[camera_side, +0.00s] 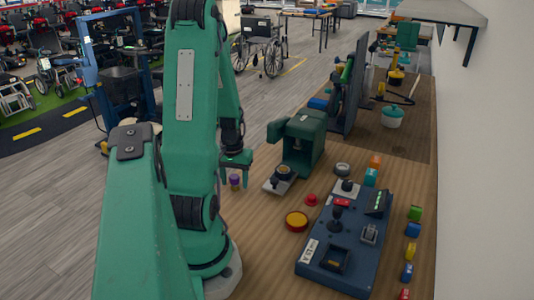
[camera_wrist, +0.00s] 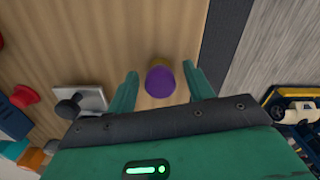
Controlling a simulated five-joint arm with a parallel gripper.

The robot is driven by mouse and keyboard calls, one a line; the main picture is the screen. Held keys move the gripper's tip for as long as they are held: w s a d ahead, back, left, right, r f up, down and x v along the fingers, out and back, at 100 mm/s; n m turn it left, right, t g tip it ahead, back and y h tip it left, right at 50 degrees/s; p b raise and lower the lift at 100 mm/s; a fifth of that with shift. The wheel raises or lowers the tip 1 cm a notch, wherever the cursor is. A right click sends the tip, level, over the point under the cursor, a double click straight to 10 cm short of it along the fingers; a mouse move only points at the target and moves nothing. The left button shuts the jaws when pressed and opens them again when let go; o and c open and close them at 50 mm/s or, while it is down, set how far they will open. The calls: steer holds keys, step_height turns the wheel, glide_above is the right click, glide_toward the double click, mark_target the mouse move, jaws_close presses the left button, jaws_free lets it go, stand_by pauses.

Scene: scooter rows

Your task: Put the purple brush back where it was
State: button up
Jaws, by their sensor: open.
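The purple brush (camera_side: 234,181) stands upright near the left edge of the wooden bench in the side view, with a purple top above a tan lower part. In the wrist view, the purple brush (camera_wrist: 160,82) is seen from above. My gripper (camera_side: 237,168) is right above or around it in the side view. In the wrist view, my gripper (camera_wrist: 161,76) has its two green fingers apart, one on each side of the brush, with gaps showing. I cannot tell how far down the fingers reach. No marked former place for the brush is clear.
A green machine (camera_side: 304,140) stands just right of my gripper. A red button (camera_side: 311,199), a yellow button (camera_side: 297,222) and a blue control box (camera_side: 317,262) lie nearer. Coloured blocks (camera_side: 415,214) line the right side. The bench's dark edge (camera_wrist: 222,50) is close to the brush.

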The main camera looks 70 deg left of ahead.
mark_target(235, 177)
steer(key=shift+r, duration=0.1)
step_height(235, 177, up, 12)
stand_by(1.0)
steer(key=shift+d+r, duration=0.1)
steer(key=shift+r, duration=0.05)
stand_by(0.3)
steer(key=w+d+r+m+t+y, duration=0.1)
steer(key=w+d+r+m, duration=0.2)
steer(key=w+d, duration=0.3)
steer(key=w+d+r+m+t, duration=0.1)
steer(key=w+d+r+m, duration=0.25)
steer(key=d, duration=0.35)
steer(key=d+r+m+t, duration=0.1)
steer(key=d+r+m, duration=0.1)
steer(key=d, duration=0.5)
steer(key=d+r+m+t+h, duration=0.1)
steer(key=d+r+m+t, duration=0.1)
steer(key=d, duration=0.5)
steer(key=shift+s+d+r+m+t, duration=0.3)
steer(key=shift+s+m, duration=0.15)
steer(key=shift+m, duration=0.1)
